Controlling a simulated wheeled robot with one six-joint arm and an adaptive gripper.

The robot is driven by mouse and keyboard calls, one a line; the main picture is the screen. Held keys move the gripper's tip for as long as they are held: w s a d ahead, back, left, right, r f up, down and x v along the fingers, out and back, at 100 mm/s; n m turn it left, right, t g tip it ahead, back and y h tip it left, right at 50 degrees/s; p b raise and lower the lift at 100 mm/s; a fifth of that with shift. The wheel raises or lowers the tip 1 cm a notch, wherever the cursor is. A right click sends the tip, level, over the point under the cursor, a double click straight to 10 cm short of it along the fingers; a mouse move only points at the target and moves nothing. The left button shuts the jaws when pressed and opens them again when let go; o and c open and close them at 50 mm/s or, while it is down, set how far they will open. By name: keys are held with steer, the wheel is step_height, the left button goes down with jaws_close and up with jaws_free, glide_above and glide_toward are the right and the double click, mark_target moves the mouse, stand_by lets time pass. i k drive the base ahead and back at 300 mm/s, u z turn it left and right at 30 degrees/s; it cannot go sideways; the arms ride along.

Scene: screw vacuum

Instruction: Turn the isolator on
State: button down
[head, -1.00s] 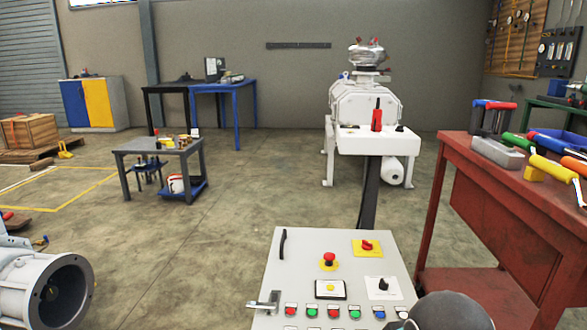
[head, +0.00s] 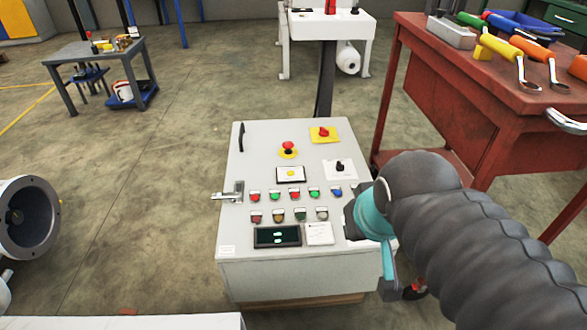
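The isolator is most likely the red rotary switch (head: 323,132) on a yellow square plate at the top right of the sloped panel of the grey control cabinet (head: 235,205). Its exact knob angle is too small to read. A red mushroom button (head: 288,147) on a yellow round base sits left of it, and a black selector knob (head: 340,167) sits below it. My arm comes in from the lower right and covers the panel's lower right edge.
Rows of coloured buttons (head: 295,195) and a lit green display (head: 277,237) fill the lower panel. A latch handle (head: 229,193) sticks out at its left edge. A red workbench (head: 440,95) with tools stands close on the right.

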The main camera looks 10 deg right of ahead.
mark_target(324, 132)
steer(key=k, duration=1)
steer(key=z, duration=0.9)
steer(key=i, duration=1.5)
steer(key=u, duration=1.15)
